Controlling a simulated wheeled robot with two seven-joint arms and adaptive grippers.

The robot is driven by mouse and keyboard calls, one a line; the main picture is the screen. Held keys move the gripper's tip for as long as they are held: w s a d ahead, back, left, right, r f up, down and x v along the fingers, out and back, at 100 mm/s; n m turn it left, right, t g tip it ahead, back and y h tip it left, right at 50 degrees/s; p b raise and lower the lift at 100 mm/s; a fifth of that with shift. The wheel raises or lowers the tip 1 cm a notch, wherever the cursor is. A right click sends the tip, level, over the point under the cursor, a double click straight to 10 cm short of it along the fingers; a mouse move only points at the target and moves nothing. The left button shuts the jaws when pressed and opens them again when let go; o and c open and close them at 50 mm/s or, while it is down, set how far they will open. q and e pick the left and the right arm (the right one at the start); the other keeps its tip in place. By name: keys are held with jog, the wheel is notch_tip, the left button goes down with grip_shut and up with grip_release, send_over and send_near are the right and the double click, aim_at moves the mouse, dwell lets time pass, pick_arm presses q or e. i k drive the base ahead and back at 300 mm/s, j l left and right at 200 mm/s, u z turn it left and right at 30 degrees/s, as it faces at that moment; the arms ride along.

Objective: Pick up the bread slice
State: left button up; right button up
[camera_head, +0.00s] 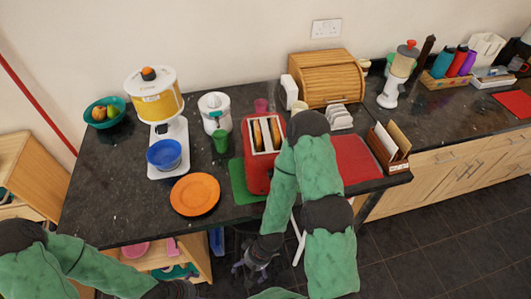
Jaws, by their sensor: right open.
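A red toaster (257,177) stands near the front of the dark counter. Two brown bread slices (257,136) (275,133) show in its two top slots. My right arm passes over the toaster's right side and bends back down. My right gripper (248,267) is open and empty, in front of and below the counter edge, apart from the toaster and bread. My left arm comes in at the bottom left. Its dark end, the left gripper (182,291), is at the bottom edge, largely cut off, so its jaws cannot be made out.
A green board (240,188) lies by the toaster, and an orange plate (195,195) lies left of it. A green cup (221,141), juicer (215,110) and yellow-topped dispenser (160,105) stand behind. A bread box (328,78), white rack (340,117), red mat (357,160) and wooden holder (388,150) are right.

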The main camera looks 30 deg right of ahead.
aim_at(258, 138)
jog(key=k+l, duration=0.1)
jog(key=l, duration=0.35)
jog(key=k+l, duration=0.1)
jog(key=l, duration=0.4)
jog(key=k+l, duration=0.1)
jog(key=l, duration=0.35)
jog(key=i+j+u, duration=0.1)
jog(key=j, duration=0.45)
